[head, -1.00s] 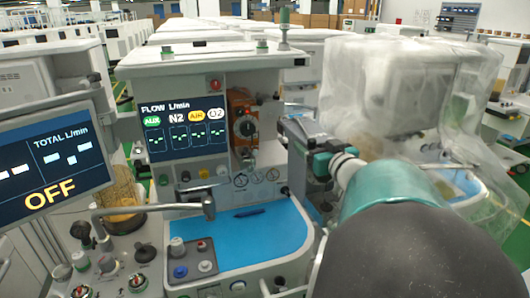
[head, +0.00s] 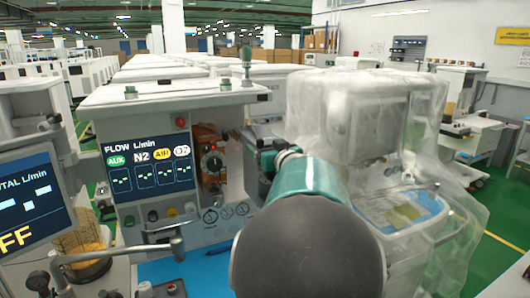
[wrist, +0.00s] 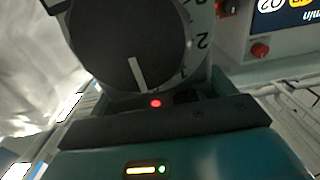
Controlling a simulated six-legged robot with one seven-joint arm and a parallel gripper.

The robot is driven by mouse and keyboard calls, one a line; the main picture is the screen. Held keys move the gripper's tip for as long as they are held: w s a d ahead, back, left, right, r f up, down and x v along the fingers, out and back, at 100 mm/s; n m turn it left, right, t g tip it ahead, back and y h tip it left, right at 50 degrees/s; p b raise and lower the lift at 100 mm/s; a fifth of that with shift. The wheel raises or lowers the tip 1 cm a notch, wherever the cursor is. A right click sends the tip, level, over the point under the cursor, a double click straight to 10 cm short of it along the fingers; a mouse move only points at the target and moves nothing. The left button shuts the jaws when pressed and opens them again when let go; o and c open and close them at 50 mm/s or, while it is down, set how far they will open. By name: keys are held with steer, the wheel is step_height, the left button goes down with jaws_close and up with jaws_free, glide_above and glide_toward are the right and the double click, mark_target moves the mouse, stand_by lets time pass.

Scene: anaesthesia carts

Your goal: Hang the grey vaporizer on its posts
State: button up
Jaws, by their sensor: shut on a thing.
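The grey vaporizer (wrist: 120,45), with a dark round dial and white numbered scale, fills the top of the wrist view. My gripper (wrist: 165,122) is shut on it; the contact itself is hard to see. In the head view my gripper (head: 266,155) is mostly hidden behind my teal arm, just right of an orange vaporizer (head: 210,160) mounted on the anaesthesia cart (head: 165,95). Most of the held vaporizer is hidden there. I cannot make out the posts.
A flow screen (head: 150,165) is left of the orange vaporizer, and a monitor (head: 25,205) stands at the far left. A metal bar (head: 125,252) crosses above the blue worktop (head: 185,272). A plastic-covered machine (head: 365,130) stands close on the right. Green floor is open at far right.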

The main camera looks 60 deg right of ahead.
steer(key=shift+s+d+r, duration=0.15)
steer(key=shift+s, duration=0.05)
steer(key=shift+d, duration=0.1)
